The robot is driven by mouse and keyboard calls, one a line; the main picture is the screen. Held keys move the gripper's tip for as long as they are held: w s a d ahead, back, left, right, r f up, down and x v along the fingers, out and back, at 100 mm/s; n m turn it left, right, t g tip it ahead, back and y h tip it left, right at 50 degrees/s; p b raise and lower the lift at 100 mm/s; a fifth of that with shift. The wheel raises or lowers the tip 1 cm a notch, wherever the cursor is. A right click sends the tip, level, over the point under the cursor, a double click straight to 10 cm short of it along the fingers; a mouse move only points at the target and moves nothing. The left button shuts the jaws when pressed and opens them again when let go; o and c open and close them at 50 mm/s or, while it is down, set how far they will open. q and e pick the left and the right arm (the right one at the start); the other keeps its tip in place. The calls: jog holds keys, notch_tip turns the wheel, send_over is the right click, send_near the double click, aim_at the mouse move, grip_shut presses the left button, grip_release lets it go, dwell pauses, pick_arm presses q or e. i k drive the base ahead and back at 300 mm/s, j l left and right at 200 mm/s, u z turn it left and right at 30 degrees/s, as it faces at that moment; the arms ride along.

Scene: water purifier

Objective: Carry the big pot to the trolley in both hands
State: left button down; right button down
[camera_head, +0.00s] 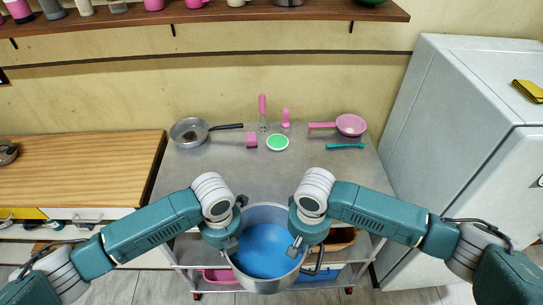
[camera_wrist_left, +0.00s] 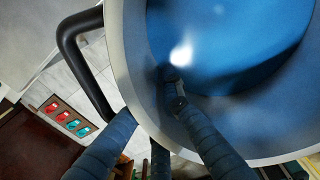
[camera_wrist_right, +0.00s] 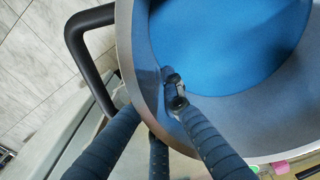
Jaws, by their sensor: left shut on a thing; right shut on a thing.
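The big pot (camera_head: 265,252) is a grey metal pot with a blue inside and dark side handles. It is upright at the near edge of the grey metal trolley (camera_head: 255,178) in the head view. My left gripper (camera_head: 231,240) is shut on its left rim, and my right gripper (camera_head: 298,246) is shut on its right rim. In the left wrist view the pot's wall (camera_wrist_left: 133,60) runs between my fingers, one inside and the others outside, beside a handle. The right wrist view shows the same grip on the wall (camera_wrist_right: 128,70). The pot's underside is hidden.
The trolley's back holds a frying pan (camera_head: 188,131), a pink ladle (camera_head: 350,125), a green-topped round item (camera_head: 277,142), and small pink tools. Its middle is clear. A wooden counter (camera_head: 80,170) stands left, a white fridge (camera_head: 455,140) right. Lower shelves hold bins.

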aim_at(265, 190)
jog(key=i, duration=0.9)
